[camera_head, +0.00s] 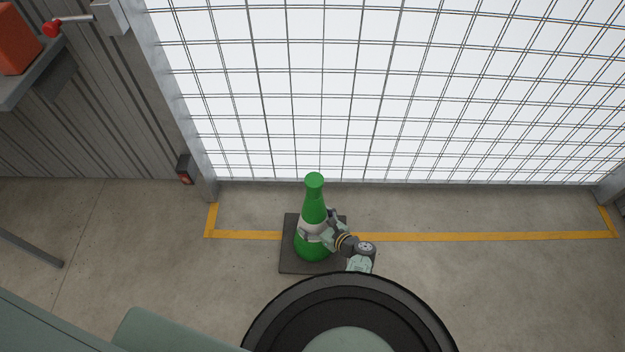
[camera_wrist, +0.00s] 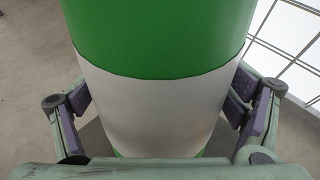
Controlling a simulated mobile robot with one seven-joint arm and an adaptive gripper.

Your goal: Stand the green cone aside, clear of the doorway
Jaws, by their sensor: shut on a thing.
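The green cone (camera_head: 315,210) stands upright on its dark square base (camera_head: 288,258) on the concrete floor, in front of the mesh door. It overlaps the yellow floor line in the body camera view. My gripper (camera_head: 316,228) is shut on the cone around its white band, reaching in from the lower right. In the wrist view the cone (camera_wrist: 160,35) fills the middle, with the white band (camera_wrist: 150,105) between my two fingers. The fingers hug its left and right sides. I cannot tell whether the base touches the floor.
The mesh door (camera_head: 400,90) spans the back, with yellow line (camera_head: 480,237) marking the floor before it. A grey corrugated wall (camera_head: 110,140) is at left, with a shelf (camera_head: 40,70) holding an orange box (camera_head: 15,40).

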